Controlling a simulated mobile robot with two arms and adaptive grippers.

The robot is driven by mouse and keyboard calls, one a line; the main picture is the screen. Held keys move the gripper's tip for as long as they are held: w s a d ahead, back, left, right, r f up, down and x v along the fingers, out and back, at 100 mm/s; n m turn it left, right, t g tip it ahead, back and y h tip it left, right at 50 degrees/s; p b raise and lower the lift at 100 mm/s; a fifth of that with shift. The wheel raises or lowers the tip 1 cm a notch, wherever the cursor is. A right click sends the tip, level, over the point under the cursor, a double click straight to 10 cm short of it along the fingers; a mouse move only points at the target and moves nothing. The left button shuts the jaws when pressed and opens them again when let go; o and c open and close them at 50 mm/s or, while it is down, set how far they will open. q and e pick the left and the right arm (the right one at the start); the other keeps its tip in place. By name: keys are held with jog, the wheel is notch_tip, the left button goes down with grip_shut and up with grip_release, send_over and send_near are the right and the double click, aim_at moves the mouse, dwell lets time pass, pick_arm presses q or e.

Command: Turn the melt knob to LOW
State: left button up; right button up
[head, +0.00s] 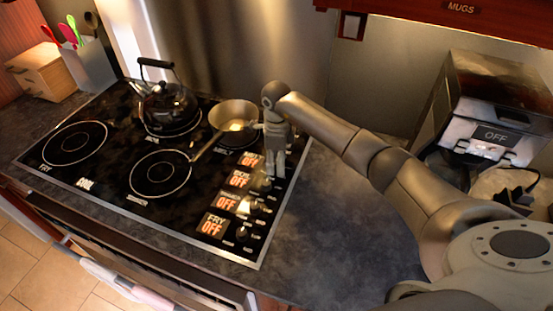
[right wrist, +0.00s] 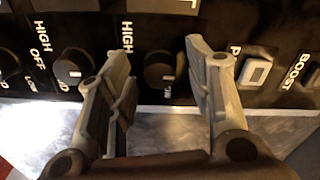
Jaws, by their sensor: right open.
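The stove's control strip runs down the right side of the black cooktop (head: 115,190) in the head view. My right gripper (head: 271,182) points down over the far part of the strip. In the right wrist view my right gripper (right wrist: 160,58) is open, with a round black knob (right wrist: 160,70) between its fingers and apart from them. HIGH is printed above this knob; its lower label is too small to read. Another knob (right wrist: 72,70) lies left of the fingers.
A black kettle (head: 168,105) and a pan (head: 234,115) stand on the back burners. A square button (right wrist: 256,72) and one marked BOOST (right wrist: 300,88) lie right of the gripper. A coffee machine (head: 490,110) stands at right. The grey counter (head: 330,230) beside the stove is clear.

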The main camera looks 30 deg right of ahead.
jog(key=c, duration=1)
pick_arm(q)
jog(key=shift+s, duration=0.45)
pick_arm(e)
jog(key=shift+c, duration=0.2)
pick_arm(q)
jog(key=shift+f, duration=0.2)
pick_arm(e)
jog(key=shift+m, duration=0.3)
jog(key=m+b, duration=0.1)
jog(key=m, duration=0.1)
jog(key=shift+m, duration=0.4)
jog(key=m+b, duration=0.1)
jog(key=m, duration=0.2)
jog(key=shift+m, duration=0.3)
jog(key=m+b, duration=0.1)
jog(key=m, duration=0.2)
jog(key=shift+m, duration=0.3)
pick_arm(q)
jog(key=shift+w+a+f, duration=0.1)
jog(key=shift+w+f, duration=0.1)
jog(key=shift+f, duration=1.4)
pick_arm(e)
jog(key=shift+m, duration=1.6)
